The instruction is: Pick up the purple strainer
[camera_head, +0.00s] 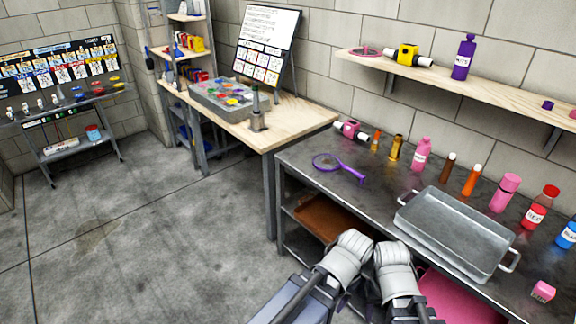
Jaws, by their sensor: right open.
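The purple strainer (328,162) lies on the dark metal tabletop, near its left end. Its round rim is to the left and its handle points to the right and towards me. My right gripper (396,262) is low in the middle of the view, in front of the table and apart from the strainer. It is open; its fingers are hard to make out. My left gripper (348,256) is just left of it, also clear of the strainer, and its fingers cannot be made out. Nothing covers the strainer.
A grey metal tray (455,232) stands on the dark table (300,152), right of the strainer. Several bottles line the back, including a pink bottle (421,155). A wooden shelf (470,92) hangs above. Floor at left is clear.

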